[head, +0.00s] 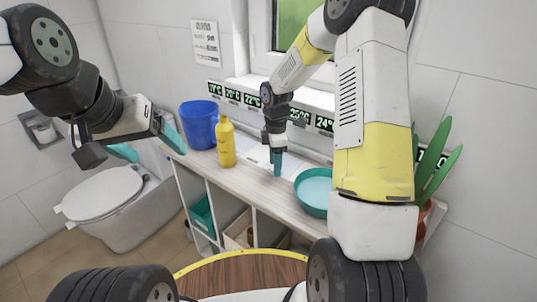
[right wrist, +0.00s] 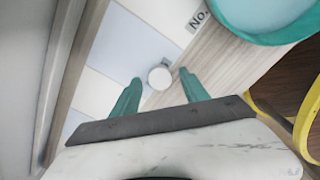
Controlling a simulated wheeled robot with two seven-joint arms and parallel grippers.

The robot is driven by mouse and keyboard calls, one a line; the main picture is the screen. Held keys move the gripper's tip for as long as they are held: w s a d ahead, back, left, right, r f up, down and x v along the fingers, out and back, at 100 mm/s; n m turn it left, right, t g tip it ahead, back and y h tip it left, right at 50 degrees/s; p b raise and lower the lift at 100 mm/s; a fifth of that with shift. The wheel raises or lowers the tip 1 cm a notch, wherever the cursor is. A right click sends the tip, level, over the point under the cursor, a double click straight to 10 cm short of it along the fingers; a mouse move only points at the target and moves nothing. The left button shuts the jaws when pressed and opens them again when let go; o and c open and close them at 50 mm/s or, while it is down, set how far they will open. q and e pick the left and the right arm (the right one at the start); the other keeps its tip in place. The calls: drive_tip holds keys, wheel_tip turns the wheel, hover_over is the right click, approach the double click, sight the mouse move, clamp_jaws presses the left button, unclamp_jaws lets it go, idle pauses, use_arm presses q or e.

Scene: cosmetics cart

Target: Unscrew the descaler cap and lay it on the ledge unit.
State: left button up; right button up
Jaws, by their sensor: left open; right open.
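A yellow bottle (head: 226,146), which looks like the descaler, stands upright on the light wooden top of the ledge unit (head: 235,184). Its neck looks bare, though it is small. A round white cap (right wrist: 159,77) is on the pale checked strip of the unit, between my right fingertips in the right wrist view. My right gripper (head: 276,165) is open and points down at the unit, right of the bottle. I cannot tell if the fingers touch the cap. My left gripper (head: 146,141) is open and empty, in the air left of the bottle.
A blue bucket (head: 198,124) stands behind and left of the bottle. A teal bowl (head: 314,190) is right of my right gripper. A potted plant (head: 432,165) stands at the far right. A toilet (head: 105,195) is at left. Digital displays (head: 252,99) line the back ledge.

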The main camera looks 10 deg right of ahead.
wheel_tip(320, 180, up, 11)
drive_tip(key=s+d+r+m+t, duration=0.1)
drive_tip(key=s+r+m+t, duration=0.2)
drive_tip(key=s+r+m, duration=0.7)
drive_tip(key=s+r+m+t+y, duration=0.2)
drive_tip(key=s+m, duration=0.5)
drive_tip(key=s, duration=0.8)
wheel_tip(320, 180, up, 2)
drive_tip(key=shift+d+r+m+t, duration=0.1)
drive_tip(key=shift+d+m+t, duration=0.1)
drive_tip(key=shift+m+t, duration=0.3)
